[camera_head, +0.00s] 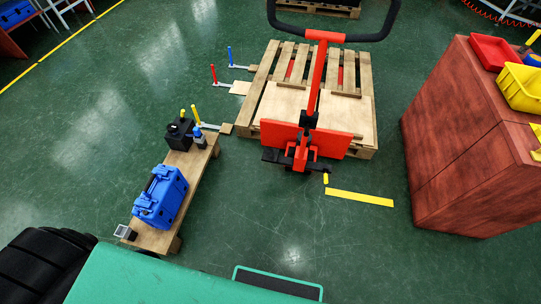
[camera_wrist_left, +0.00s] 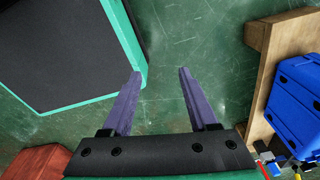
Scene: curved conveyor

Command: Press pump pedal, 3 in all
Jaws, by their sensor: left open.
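A red pallet jack (camera_head: 333,143) stands at the wooden pallet (camera_head: 367,100), with its red shaft rising to a black loop handle (camera_head: 380,36) at the top of the head view. Dark foot parts (camera_head: 272,156) stick out low on both sides of its base; which of them is the pump pedal I cannot tell. My left gripper (camera_wrist_left: 160,73) shows in the left wrist view, its two purple fingers apart with only green floor between them. It is away from the pallet jack, which that view does not show. My right gripper is not in view.
A low wooden bench (camera_head: 196,164) holds a blue toolbox (camera_head: 161,197), which also shows in the left wrist view (camera_wrist_left: 297,112). A reddish cabinet (camera_head: 455,140) with red and yellow bins stands at right. Green floor before the jack is clear, with a yellow strip (camera_head: 360,198).

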